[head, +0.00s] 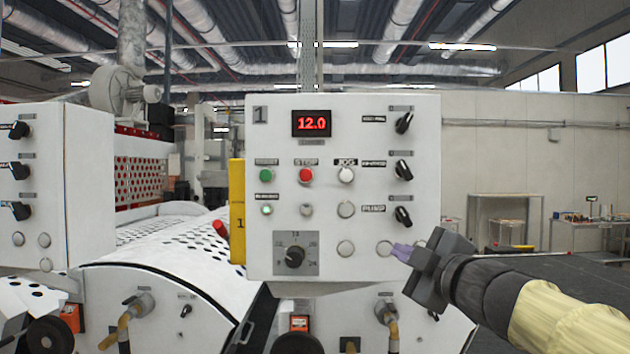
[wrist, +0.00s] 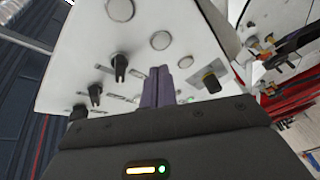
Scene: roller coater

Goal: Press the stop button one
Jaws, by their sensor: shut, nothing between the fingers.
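The control box (head: 262,190) marked 1 has a red button (head: 305,175) under a "STOP" label, between a green button (head: 265,175) and a white "JOG" button (head: 346,175). My gripper (head: 397,249) is shut and empty at the lower right of the box, well below and right of the red button. Its purple fingertips overlap the edge of a pale round button (head: 385,249); I cannot tell whether they touch it. In the wrist view the shut fingers (wrist: 158,72) point toward the panel face (wrist: 90,45), seen at a tilt. I cannot make out the red button there.
A red display (head: 312,123) reads 12.0. Three black switches, including the lowest (head: 403,216), line the panel's right side. A dial (head: 295,256) sits at lower left. A yellow plate (head: 237,210) marked 1 stands left of the box. Perforated rollers (head: 160,255) lie at left.

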